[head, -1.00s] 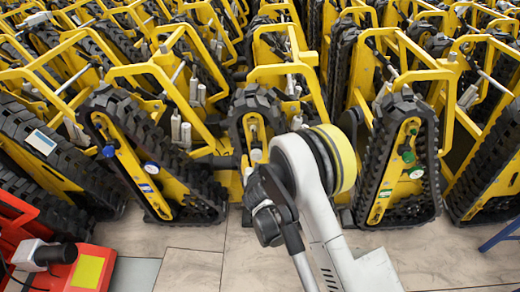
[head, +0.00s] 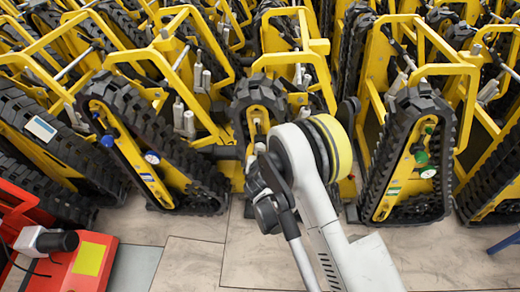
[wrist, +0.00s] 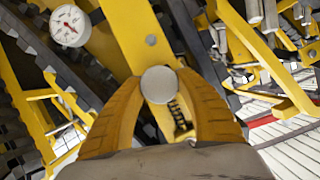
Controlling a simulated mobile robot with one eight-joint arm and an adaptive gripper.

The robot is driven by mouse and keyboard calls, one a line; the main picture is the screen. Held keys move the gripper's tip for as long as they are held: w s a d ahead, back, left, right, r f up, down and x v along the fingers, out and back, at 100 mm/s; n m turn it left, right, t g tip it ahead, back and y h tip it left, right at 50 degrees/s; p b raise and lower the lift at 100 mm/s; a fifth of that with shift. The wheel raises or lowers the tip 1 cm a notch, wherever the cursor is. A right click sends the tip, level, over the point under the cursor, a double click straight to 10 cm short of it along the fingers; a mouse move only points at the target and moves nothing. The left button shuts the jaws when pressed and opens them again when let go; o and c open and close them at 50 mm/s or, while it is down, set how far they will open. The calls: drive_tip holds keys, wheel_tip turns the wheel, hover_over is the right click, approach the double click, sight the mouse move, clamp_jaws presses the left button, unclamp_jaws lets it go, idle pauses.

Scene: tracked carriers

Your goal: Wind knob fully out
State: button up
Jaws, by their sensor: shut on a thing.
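A round pale grey knob (wrist: 158,85) sits in the middle of the wrist view, in front of a yellow carrier bar (wrist: 125,35). My gripper (wrist: 160,88) has its two tan-yellow fingers shut on the knob, one on each side. Behind and below the knob, a dark coil spring or threaded part shows between the fingers. In the head view my arm's white and yellow wrist joint stands before the middle tracked carrier (head: 262,105) and hides my fingertips. I cannot tell how far out the knob is.
A white dial gauge (wrist: 69,25) is left of my fingers. Tracked carriers stand close on both sides, one with blue fittings (head: 152,157) at left, one with green (head: 421,157) at right. A red machine (head: 88,262) stands at the lower left. Bare floor (head: 195,262) lies in front.

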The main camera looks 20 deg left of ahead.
drive_tip(key=shift+a+n, duration=0.1)
drive_tip(key=shift+n, duration=0.2)
drive_tip(key=n+h, duration=0.2)
drive_tip(key=shift+n, duration=0.3)
drive_tip(key=n+t+h, duration=0.1)
drive_tip(key=n+h, duration=0.1)
drive_tip(key=n, duration=0.1)
drive_tip(key=shift+a, duration=0.1)
drive_tip(key=n+t+h, duration=0.1)
drive_tip(key=n, duration=0.2)
drive_tip(key=shift+t+h, duration=0.3)
drive_tip(key=shift+t, duration=0.1)
drive_tip(key=shift+n+t+h, duration=0.4)
drive_tip(key=shift+n+t, duration=0.1)
drive_tip(key=shift+n, duration=1.2)
drive_tip(key=o, duration=1.2)
drive_tip(key=shift+f, duration=0.1)
